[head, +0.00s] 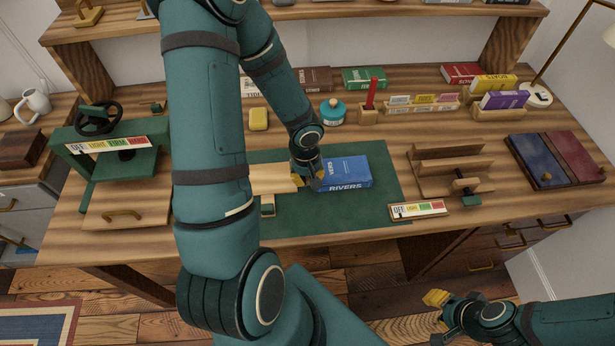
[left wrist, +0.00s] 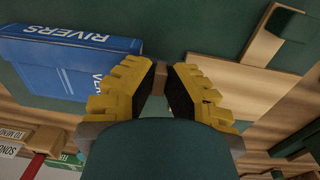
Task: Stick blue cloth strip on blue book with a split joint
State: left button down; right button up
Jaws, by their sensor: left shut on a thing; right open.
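The blue book (head: 345,172), lettered RIVERS, lies flat on the green mat (head: 385,215); it also shows in the left wrist view (left wrist: 70,65). Its split joint cannot be made out. My left gripper (head: 311,182) is low over the mat, at the book's left end. In the left wrist view its yellow fingers (left wrist: 163,78) stand a little apart, shut on a small brownish thing that I cannot identify. I cannot make out a blue cloth strip. My right gripper (head: 440,305) is open, in front of the table and away from the book.
A pale wooden board (head: 270,180) lies left of the book. A press (head: 120,155) stands at the left, a wooden stand (head: 450,170) at the right. Blue and red panels (head: 545,160) lie at far right. A teal pot (head: 332,112) and several books stand behind.

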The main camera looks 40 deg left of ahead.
pick_arm(q)
jog(key=shift+f+b, duration=0.3)
jog(key=shift+b, duration=0.1)
jog(key=c, duration=1.1)
grip_release()
jog(key=shift+o, duration=0.2)
jog(key=shift+r, duration=0.1)
notch_tip(320, 180, up, 12)
jog(key=shift+s+a, duration=0.15)
jog(key=shift+s, duration=0.05)
